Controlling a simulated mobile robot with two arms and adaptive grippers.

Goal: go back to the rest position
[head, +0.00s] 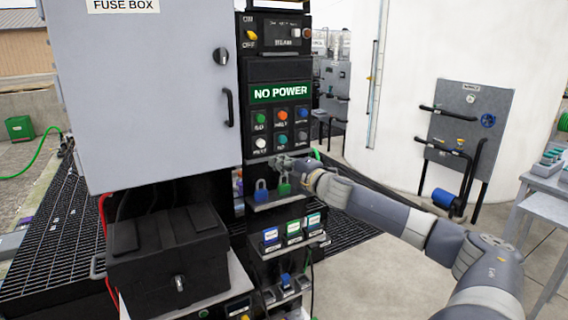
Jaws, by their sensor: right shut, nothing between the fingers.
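My right arm reaches in from the lower right. Its gripper (283,163) is shut and empty, in front of the black control panel (277,72), just below the panel's lower row of buttons. A blue padlock (261,191) and a green padlock (284,188) are on a small shelf just below the gripper; I cannot tell whether it touches them. My left gripper is not in view.
The grey fuse box (150,100) stands left of the panel, above a black case (167,255). Several small labelled boxes (293,230) sit on a lower shelf. A grey table (545,190) stands at the right edge. Open floor lies around my right arm.

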